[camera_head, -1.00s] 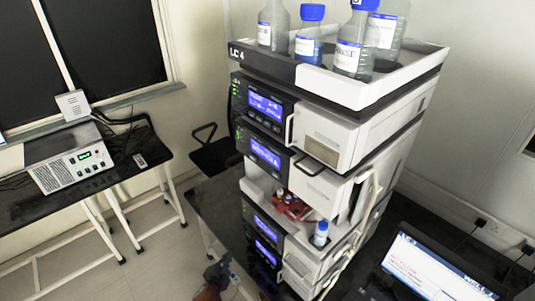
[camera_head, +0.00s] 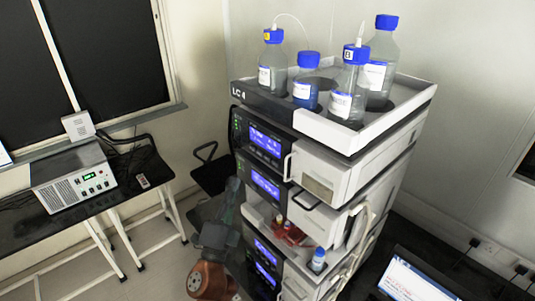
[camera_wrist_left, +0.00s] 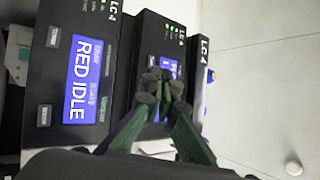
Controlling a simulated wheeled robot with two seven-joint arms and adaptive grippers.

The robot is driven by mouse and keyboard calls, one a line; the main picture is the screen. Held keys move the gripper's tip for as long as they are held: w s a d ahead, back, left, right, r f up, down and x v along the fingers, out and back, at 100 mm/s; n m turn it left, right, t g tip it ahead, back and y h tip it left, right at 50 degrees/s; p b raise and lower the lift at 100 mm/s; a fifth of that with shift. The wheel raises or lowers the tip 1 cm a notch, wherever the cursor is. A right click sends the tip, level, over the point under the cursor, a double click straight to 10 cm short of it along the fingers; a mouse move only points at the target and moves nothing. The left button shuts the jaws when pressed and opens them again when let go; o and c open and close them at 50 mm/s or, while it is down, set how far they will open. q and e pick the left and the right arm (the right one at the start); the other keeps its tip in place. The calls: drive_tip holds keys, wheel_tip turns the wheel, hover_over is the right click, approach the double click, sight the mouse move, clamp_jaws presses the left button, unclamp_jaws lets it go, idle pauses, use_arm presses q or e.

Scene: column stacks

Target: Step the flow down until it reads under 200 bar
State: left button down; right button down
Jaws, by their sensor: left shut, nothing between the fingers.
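The LC 4 column stack (camera_head: 318,170) stands on a dark bench. Its left-facing fronts carry blue displays: a top one (camera_head: 265,141), a second one (camera_head: 265,183) and two lower ones. Their readings are too small to read in the head view. My left gripper (camera_head: 232,186) is upright beside the stack's front, near the second display. In the left wrist view its fingertips (camera_wrist_left: 163,86) are together, empty, in front of a partly hidden display (camera_wrist_left: 172,66). A nearer display (camera_wrist_left: 81,70) reads "RED IDLE". I cannot tell whether the fingertips touch the panel. My right gripper is out of view.
Several blue-capped bottles (camera_head: 349,95) stand in the tray (camera_head: 325,128) on top. A laptop (camera_head: 420,280) is at the lower right. A side table (camera_head: 40,222) holds a metal box (camera_head: 75,190). A dark chair (camera_head: 212,175) stands behind my left gripper.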

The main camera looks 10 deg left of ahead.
sight(267, 158)
use_arm(q)
drive_tip(key=shift+t+h, duration=0.3)
drive_tip(key=shift+t, duration=0.2)
drive_tip(key=s+r, duration=0.2)
drive_tip(key=r, duration=0.2)
drive_tip(key=shift+s+d+r, duration=0.15)
drive_tip(key=shift+s+r, duration=0.2)
drive_tip(key=shift+s, duration=0.05)
drive_tip(key=shift+w+d, duration=0.1)
drive_tip(key=w+d+b, duration=0.1)
drive_tip(key=w+d, duration=0.4)
drive_tip(key=w, duration=0.1)
drive_tip(key=shift+w+d, duration=0.15)
drive_tip(key=shift+w, duration=0.25)
idle(0.5)
drive_tip(key=shift+w+d+b, duration=0.1)
drive_tip(key=shift+w+b, duration=0.05)
drive_tip(key=shift+b, duration=0.2)
